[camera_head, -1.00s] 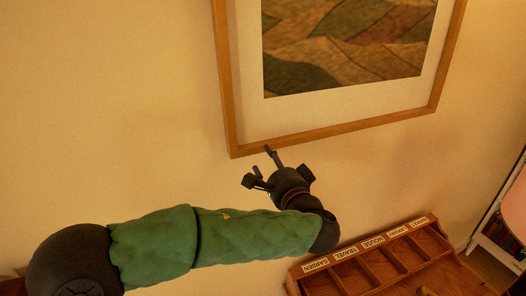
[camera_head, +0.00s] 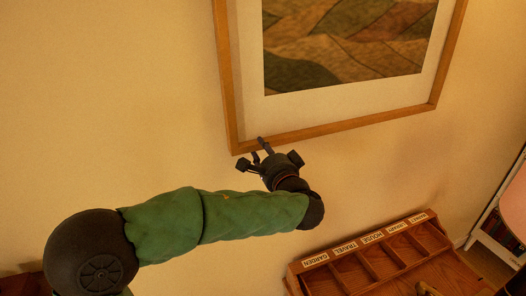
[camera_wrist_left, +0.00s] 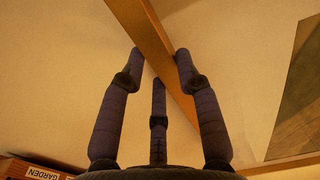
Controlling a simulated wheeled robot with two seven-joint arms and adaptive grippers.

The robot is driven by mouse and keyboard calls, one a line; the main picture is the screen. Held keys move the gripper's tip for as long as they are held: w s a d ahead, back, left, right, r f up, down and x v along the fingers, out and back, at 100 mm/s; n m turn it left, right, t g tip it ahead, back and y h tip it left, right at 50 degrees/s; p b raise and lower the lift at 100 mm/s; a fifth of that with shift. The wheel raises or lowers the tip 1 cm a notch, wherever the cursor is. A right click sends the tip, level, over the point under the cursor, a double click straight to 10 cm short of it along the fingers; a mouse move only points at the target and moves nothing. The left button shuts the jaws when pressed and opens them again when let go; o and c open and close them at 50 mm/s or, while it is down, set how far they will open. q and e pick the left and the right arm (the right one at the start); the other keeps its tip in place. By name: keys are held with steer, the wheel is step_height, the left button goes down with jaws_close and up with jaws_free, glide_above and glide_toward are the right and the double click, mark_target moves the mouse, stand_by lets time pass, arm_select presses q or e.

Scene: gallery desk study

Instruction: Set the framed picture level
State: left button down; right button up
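The framed picture (camera_head: 226,70) hangs on the wall in a light wooden frame, with a landscape print inside a pale mat. Its lower rail slopes up to the right in the head view, and its top is cut off. My left gripper (camera_head: 254,151) is at the lower left part of the frame, its upper fingertip overlapping the lower rail. In the left wrist view a frame rail (camera_wrist_left: 157,42) runs between the spread fingers of the left gripper (camera_wrist_left: 160,58). I cannot tell whether they touch it. My right gripper is not in view.
A wooden sorter (camera_head: 372,262) with labelled compartments stands below right of the frame. A white bookshelf (camera_head: 494,240) and a pink rounded object (camera_head: 515,212) are at the right edge. The wall (camera_head: 110,100) left of the frame is bare.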

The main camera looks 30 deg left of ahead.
arm_select(q)
steer(key=shift+s+a+r+b, duration=0.15)
steer(key=shift+s+a+b, duration=0.25)
steer(key=shift+b, duration=0.25)
steer(key=shift+s+a+r, duration=0.2)
steer(key=shift+s, duration=0.1)
steer(key=shift+r, duration=0.1)
steer(key=c, duration=0.9)
jaws_free()
steer(key=shift+d, duration=0.1)
steer(key=v, duration=1.2)
steer(key=shift+s, duration=0.1)
